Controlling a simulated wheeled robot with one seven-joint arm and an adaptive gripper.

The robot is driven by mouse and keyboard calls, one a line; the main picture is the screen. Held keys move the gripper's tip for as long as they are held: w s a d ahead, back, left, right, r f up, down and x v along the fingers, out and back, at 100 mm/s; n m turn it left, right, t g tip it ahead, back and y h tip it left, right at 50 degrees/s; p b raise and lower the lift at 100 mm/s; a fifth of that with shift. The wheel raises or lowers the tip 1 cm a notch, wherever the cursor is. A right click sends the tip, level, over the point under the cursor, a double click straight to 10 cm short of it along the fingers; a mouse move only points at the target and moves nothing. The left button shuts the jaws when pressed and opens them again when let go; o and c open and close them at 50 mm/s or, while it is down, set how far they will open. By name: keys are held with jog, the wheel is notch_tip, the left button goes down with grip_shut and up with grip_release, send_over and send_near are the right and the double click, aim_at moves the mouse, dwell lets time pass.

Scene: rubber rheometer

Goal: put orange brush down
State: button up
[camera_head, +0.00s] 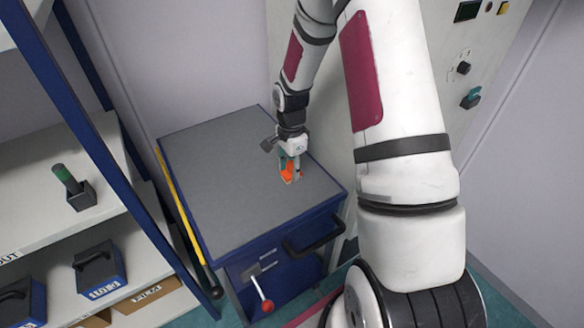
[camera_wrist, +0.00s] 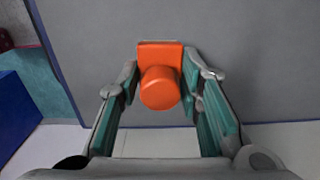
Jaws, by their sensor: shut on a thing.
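The orange brush (camera_head: 289,171) is at my gripper (camera_head: 290,174), low over the right part of the grey cart top (camera_head: 225,150). In the wrist view the orange brush (camera_wrist: 160,88) shows a round orange end and a flat orange part behind it. My gripper (camera_wrist: 160,85) has its teal-padded fingers on both sides of the brush and is shut on it. The brush's underside is hidden, so I cannot tell whether it touches the cart top.
The rest of the cart top is clear. A yellow strip (camera_head: 180,207) runs along its left edge, and a red-knobbed lever (camera_head: 262,290) is on its front. White shelves at left hold a dark holder with a green-banded cylinder (camera_head: 67,180) and blue boxes (camera_head: 99,270). A control panel (camera_head: 480,60) stands at right.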

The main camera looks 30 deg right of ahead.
aim_at(290, 162)
jog(key=shift+f, duration=0.15)
jog(key=o, duration=1.1)
jog(key=shift+f, duration=0.1)
notch_tip(290, 162, up, 14)
jog(key=b, duration=0.1)
jog(key=s+a+r+n+t, duration=0.1)
jog(key=s+a+r+n, duration=0.3)
jog(key=r, duration=0.2)
jog(key=s+a+r+n+t, duration=0.1)
jog(key=s+a+r+n, duration=0.25)
jog(key=r, duration=0.35)
jog(key=shift+s+a+r+n+t, duration=0.55)
jog(key=shift+s+a+n, duration=0.5)
jog(key=shift+s+n, duration=1.2)
jog(key=shift+s+a+r+n+t, duration=0.3)
jog(key=shift+s+a+r+n, duration=0.7)
jog(key=shift+s, duration=2.1)
jog(key=shift+s+a+r+n+t, duration=0.4)
jog(key=shift+s+a+n, duration=0.75)
jog(key=shift+s+n, duration=1.3)
jog(key=shift+s+m, duration=0.25)
